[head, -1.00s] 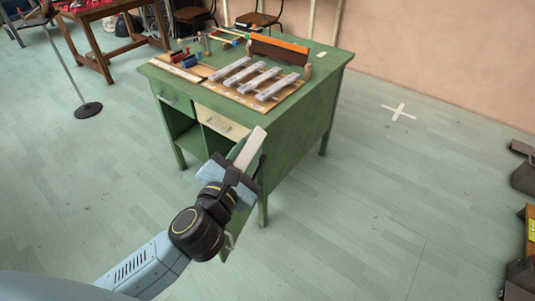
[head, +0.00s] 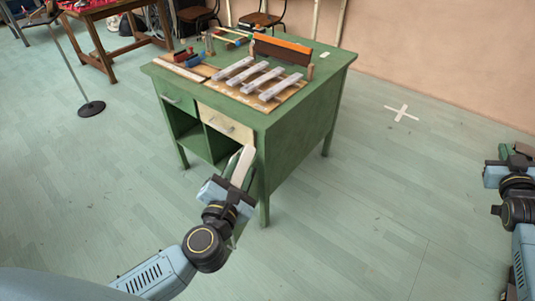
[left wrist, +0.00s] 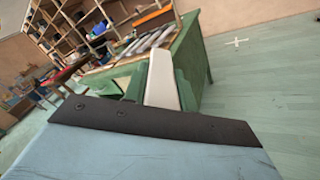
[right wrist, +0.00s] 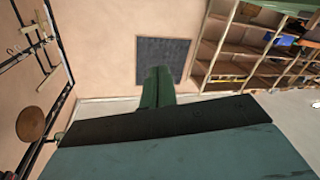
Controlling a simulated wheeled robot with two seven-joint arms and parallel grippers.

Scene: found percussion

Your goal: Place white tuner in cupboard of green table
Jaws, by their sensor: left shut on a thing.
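The white tuner (head: 244,165) is a slim pale bar. My left gripper (head: 238,172) is shut on it and holds it up, tilted, in front of the green table (head: 308,125). The tuner also shows between the green fingers in the left wrist view (left wrist: 162,82). The table has an open compartment (head: 183,124) at the left and an opening (head: 217,146) under a cream drawer (head: 225,124). My gripper and the tuner partly cover the right side of that opening. My right gripper (head: 508,155) is at the right edge; its fingers (right wrist: 157,87) are together and empty.
The tabletop carries a metal-bar xylophone (head: 262,80), an orange-topped board (head: 281,49) and small coloured pieces. A stand with a round black base (head: 91,108) is at the left; a wooden table (head: 115,35) and chairs are behind.

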